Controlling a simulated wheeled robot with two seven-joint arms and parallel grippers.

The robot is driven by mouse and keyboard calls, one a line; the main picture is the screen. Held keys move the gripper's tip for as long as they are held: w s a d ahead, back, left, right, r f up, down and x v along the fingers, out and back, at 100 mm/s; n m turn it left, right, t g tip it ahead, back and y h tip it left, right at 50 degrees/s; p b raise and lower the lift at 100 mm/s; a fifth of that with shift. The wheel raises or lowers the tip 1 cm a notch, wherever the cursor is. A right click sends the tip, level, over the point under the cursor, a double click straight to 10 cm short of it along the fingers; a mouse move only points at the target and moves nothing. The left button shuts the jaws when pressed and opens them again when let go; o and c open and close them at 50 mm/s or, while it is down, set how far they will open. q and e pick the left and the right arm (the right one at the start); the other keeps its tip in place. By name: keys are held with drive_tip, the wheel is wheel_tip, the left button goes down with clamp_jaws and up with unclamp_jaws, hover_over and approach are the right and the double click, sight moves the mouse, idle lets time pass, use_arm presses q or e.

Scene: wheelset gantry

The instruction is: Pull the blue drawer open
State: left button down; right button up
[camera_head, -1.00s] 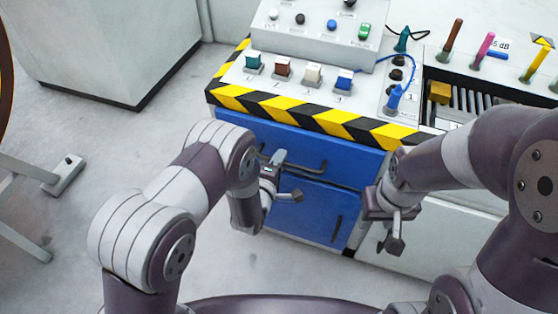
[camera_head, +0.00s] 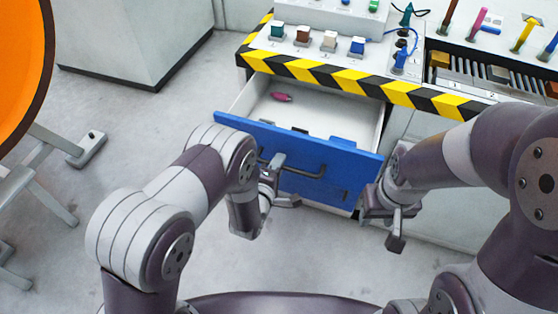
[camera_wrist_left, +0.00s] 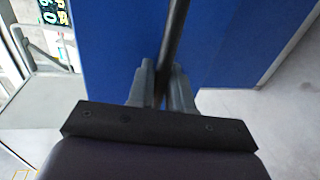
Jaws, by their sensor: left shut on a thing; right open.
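The blue drawer (camera_head: 330,158) stands pulled out of the bench in the head view, its white inside showing. A dark bar handle (camera_head: 306,172) runs along its front. My left gripper (camera_head: 280,165) is shut on the handle near its left end. In the left wrist view the fingers (camera_wrist_left: 162,84) close around the dark handle bar (camera_wrist_left: 175,35), against the blue front (camera_wrist_left: 115,45). My right gripper (camera_head: 398,220) is open and empty, just right of the drawer's right front corner; whether it touches the drawer I cannot tell.
A pink item (camera_head: 281,97) and a blue item (camera_head: 342,140) lie in the drawer. The bench top has a yellow-black striped edge (camera_head: 320,72) and several coloured blocks. A stand with an orange disc (camera_head: 22,60) is at the left. Grey floor (camera_head: 150,120) is clear between.

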use_arm(q)
drive_tip(key=shift+v, duration=0.85)
use_arm(e)
drive_tip(key=shift+s+a+r, duration=0.15)
drive_tip(key=shift+s, duration=0.3)
use_arm(q)
drive_tip(key=shift+f, duration=0.2)
drive_tip(key=c, duration=1.2)
unclamp_jaws()
